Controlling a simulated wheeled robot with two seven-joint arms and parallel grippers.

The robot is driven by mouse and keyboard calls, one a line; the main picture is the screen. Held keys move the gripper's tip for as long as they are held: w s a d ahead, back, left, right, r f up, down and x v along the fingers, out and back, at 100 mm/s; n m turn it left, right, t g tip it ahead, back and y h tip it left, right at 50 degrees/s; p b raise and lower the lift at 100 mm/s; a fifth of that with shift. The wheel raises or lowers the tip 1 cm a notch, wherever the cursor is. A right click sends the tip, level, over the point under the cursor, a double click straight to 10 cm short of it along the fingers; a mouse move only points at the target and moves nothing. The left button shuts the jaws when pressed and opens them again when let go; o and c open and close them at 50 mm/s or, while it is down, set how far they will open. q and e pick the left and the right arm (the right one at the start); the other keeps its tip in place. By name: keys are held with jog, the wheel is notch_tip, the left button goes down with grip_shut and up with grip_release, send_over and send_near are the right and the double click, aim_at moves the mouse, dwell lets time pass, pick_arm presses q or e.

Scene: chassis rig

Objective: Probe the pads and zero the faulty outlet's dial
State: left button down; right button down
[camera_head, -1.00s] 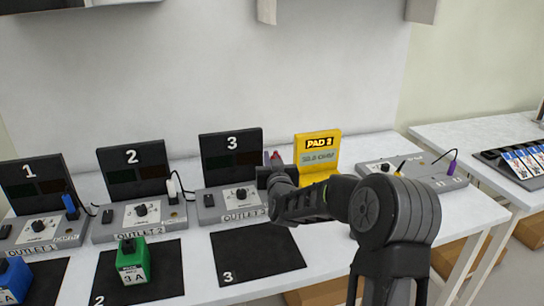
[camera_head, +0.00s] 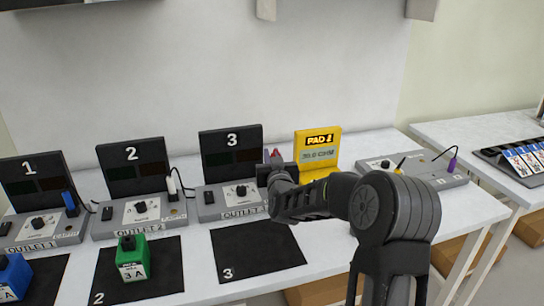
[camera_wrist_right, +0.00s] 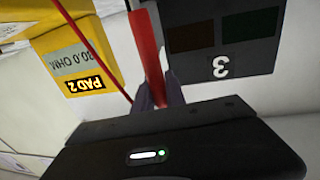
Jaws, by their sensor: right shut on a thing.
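My right gripper (camera_head: 272,166) is beside outlet 3 (camera_head: 215,212), at its right. In the right wrist view it is shut on a red probe (camera_wrist_right: 147,50), with a thin red lead (camera_wrist_right: 93,45) beside it. The tip's contact with a pad is hidden. The yellow meter (camera_head: 318,167) stands behind my arm; in the wrist view (camera_wrist_right: 110,65) it appears upside down, reading PAD 2 and about 30.0 OHM. Outlet 1 (camera_head: 60,237), outlet 2 (camera_head: 105,230) and outlet 3 have black dials (camera_head: 38,224) (camera_head: 141,207) (camera_head: 241,191) and dark display panels. My left gripper is out of view.
A green block (camera_head: 132,262) stands on mat 2 (camera_head: 165,280); a blue block (camera_head: 14,275) is on the left mat. Mat 3 (camera_head: 260,250) is bare. A grey unit (camera_head: 425,178) with a purple plug (camera_head: 452,165) lies right. A card tray (camera_head: 505,170) sits on the side table.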

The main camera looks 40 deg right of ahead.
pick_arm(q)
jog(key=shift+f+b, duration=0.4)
pick_arm(e)
jog(key=shift+f, duration=0.45)
dwell(0.3)
jog(key=shift+r, duration=0.1)
